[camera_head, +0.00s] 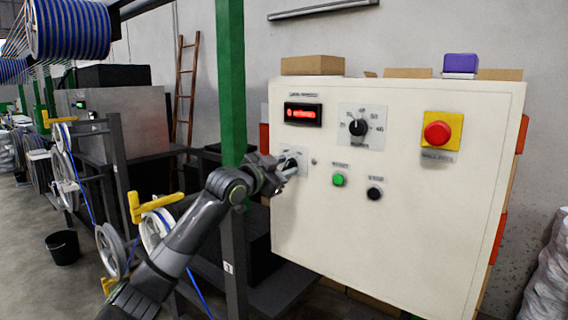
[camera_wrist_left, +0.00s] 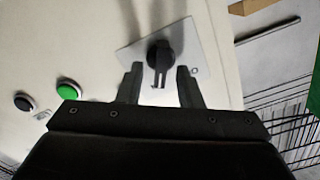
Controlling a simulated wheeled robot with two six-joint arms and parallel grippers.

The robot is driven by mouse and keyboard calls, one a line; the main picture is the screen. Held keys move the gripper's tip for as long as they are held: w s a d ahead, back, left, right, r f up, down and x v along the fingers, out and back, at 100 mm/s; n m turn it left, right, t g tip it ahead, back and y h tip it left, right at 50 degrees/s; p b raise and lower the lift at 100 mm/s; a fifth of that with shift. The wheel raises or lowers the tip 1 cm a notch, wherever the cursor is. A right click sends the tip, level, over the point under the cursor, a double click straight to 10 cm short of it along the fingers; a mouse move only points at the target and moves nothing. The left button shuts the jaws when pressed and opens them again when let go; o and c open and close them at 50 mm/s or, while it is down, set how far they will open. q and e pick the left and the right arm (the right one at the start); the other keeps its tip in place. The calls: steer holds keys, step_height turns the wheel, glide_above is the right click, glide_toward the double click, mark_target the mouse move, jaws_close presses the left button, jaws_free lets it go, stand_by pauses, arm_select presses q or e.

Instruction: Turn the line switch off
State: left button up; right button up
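The line switch is a black rotary knob (camera_wrist_left: 159,52) on a pale square plate (camera_wrist_left: 193,50), seen at the top middle of the left wrist view. In the head view its plate (camera_head: 301,155) is at the left side of the cream control panel (camera_head: 400,260), and the knob is partly covered by my gripper. My left gripper (camera_head: 284,170) is at the switch, pointing at the panel. In the left wrist view its two fingers stand apart, one on each side of the knob, with visible gaps. My right gripper is not in view.
The panel also carries a green button (camera_head: 339,180), a black button (camera_head: 375,194), a red emergency knob (camera_head: 437,133), a dial (camera_head: 357,127) and a lit red display (camera_head: 303,113). A green post (camera_head: 231,80) stands just left of the panel. Cable reels (camera_head: 110,248) stand further left.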

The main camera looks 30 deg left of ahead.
arm_select(q)
jaws_close()
stand_by(0.5)
steer(key=shift+w+a+n+p, duration=0.15)
steer(key=shift+n+p, duration=0.8)
steer(key=shift+n, duration=2)
steer(key=shift+s+a+n+p, duration=0.2)
steer(key=shift+n+p, duration=0.75)
steer(key=shift+n, duration=2)
